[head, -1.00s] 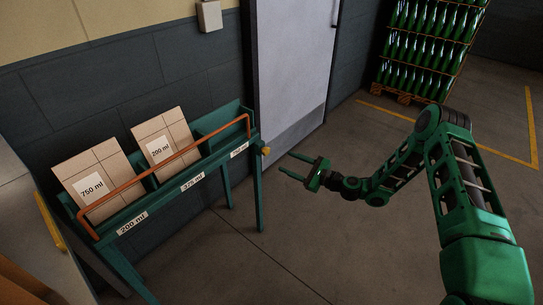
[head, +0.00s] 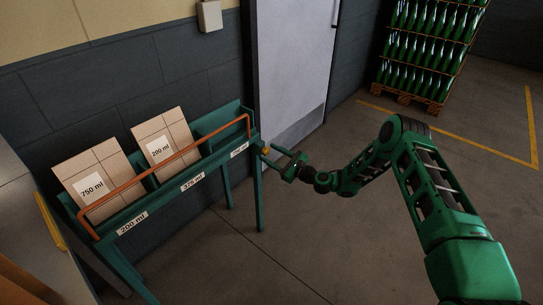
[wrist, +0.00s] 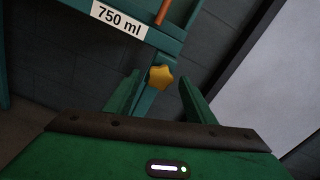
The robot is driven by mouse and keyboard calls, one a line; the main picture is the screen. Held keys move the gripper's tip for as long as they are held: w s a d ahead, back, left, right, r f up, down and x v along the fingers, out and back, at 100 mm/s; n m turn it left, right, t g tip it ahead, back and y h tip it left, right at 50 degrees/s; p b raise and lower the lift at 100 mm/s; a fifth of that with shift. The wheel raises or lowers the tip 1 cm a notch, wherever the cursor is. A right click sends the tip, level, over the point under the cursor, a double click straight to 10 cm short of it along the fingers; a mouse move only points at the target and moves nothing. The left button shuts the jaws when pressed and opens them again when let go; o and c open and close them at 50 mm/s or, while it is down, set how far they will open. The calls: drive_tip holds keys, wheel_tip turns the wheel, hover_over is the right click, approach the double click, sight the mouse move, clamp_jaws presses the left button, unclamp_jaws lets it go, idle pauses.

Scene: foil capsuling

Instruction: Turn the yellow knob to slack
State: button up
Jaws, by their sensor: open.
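The yellow knob (head: 265,150) is on the right end of the green rack (head: 213,178), below the end of the orange rail. In the wrist view the star-shaped knob (wrist: 161,77) shows just beyond the fingertips, between the two fingers and nearer the left one. My gripper (head: 279,158) is open and empty, its fingers pointing left at the knob. In the wrist view my gripper (wrist: 161,88) has one finger on each side of the knob in the picture. I cannot tell whether either finger touches it.
The orange rail (head: 165,167) runs along the rack's front, before two cartons (head: 91,185) (head: 162,142). A "750 ml" label (wrist: 119,19) shows near the knob in the wrist view. A door (head: 292,70) is behind. A bottle pallet (head: 424,50) stands far right. Floor in front is clear.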

drive_tip(key=shift+w+a, duration=0.25)
drive_tip(key=shift+a, duration=0.05)
drive_tip(key=shift+c, duration=0.6)
